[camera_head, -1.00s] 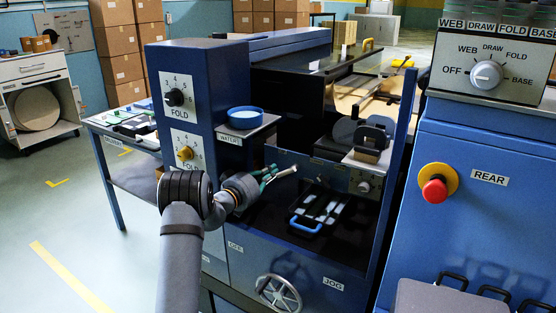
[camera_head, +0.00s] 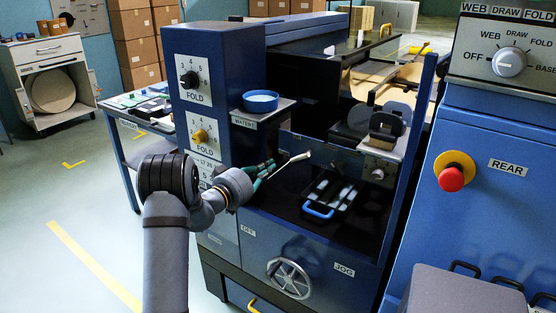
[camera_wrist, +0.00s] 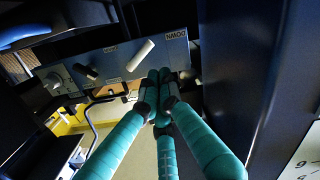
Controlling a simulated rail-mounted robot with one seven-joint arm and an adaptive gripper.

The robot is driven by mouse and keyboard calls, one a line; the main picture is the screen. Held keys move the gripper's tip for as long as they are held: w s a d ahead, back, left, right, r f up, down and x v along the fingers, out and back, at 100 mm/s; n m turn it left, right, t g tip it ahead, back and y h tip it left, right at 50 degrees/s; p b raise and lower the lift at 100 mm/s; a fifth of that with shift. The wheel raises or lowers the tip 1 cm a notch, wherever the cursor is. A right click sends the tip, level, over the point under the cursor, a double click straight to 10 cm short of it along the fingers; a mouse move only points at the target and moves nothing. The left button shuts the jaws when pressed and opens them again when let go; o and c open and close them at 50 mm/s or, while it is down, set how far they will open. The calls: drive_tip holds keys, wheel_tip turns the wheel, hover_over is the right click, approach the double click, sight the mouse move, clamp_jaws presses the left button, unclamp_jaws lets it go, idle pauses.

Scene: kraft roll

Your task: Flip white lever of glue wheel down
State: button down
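The white lever (camera_head: 299,158) juts from the machine's dark recess in the head view, tilted up to the right. In the wrist view the lever (camera_wrist: 140,56) sits on a blue panel, near an upside-down label that seems to read DOWN (camera_wrist: 177,36). My gripper (camera_head: 268,166) is just left of the lever. Its teal fingers (camera_wrist: 158,85) have their tips together with nothing visible between them. In the wrist view the tips are below and right of the lever, apparently apart from it.
The blue column with FOLD dials (camera_head: 190,80) and the shelf with a blue bowl (camera_head: 260,101) are close above my gripper. A tray with a blue handle (camera_head: 318,211) lies right of the lever. A handwheel (camera_head: 288,278) is below. A dark knob (camera_wrist: 86,72) is beside the lever.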

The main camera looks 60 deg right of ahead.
sight(302, 156)
drive_tip(key=shift+w+a, duration=0.15)
drive_tip(key=shift+a, duration=0.65)
drive_tip(key=shift+w+a, duration=0.1)
drive_tip(key=shift+a, duration=0.7)
drive_tip(key=d, duration=0.4)
drive_tip(key=s+d, duration=0.1)
drive_tip(key=d, duration=0.3)
drive_tip(key=s+d, duration=0.1)
drive_tip(key=d, duration=0.3)
drive_tip(key=shift+f, duration=0.2)
drive_tip(key=shift+a, duration=0.2)
